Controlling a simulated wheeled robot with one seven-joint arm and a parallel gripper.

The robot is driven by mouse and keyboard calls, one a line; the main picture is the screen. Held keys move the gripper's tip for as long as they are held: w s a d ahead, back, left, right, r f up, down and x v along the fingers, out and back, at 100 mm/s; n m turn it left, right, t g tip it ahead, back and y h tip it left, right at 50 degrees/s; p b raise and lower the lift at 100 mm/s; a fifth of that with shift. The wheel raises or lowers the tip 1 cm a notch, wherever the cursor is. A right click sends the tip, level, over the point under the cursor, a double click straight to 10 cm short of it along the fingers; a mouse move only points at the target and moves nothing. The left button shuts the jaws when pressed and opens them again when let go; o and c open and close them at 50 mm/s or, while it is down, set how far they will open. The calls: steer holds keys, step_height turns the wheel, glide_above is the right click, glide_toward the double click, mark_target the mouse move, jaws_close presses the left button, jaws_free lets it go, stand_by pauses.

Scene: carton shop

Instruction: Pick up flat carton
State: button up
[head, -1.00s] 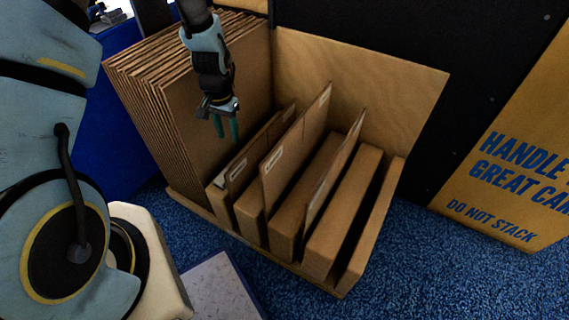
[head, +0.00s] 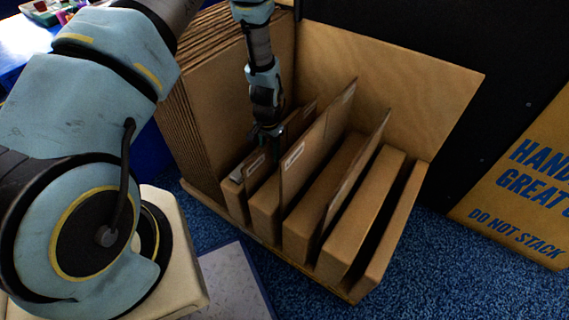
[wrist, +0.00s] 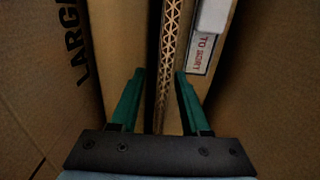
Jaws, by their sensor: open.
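Several thin flat cartons stand upright in a wooden rack. The leftmost flat carton (head: 262,177) is short and has a white label. A taller labelled flat carton (head: 310,152) stands to its right, and another thin carton (head: 357,170) stands further right. My gripper (head: 272,150) points down into the rack at the leftmost flat carton. In the wrist view my gripper (wrist: 160,74) is open, its two green fingers on either side of a corrugated carton edge (wrist: 169,62). I cannot tell whether either finger touches it. The fingertips are partly hidden in the head view.
The wooden rack (head: 410,85) has thick brown dividers (head: 365,195) with narrow gaps between them. A stack of large brown sheets (head: 185,120) stands at its left. A yellow printed board (head: 520,195) leans at the right.

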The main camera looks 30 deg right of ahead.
steer(key=shift+f, duration=0.85)
steer(key=shift+c, duration=0.2)
jaws_close()
stand_by(0.5)
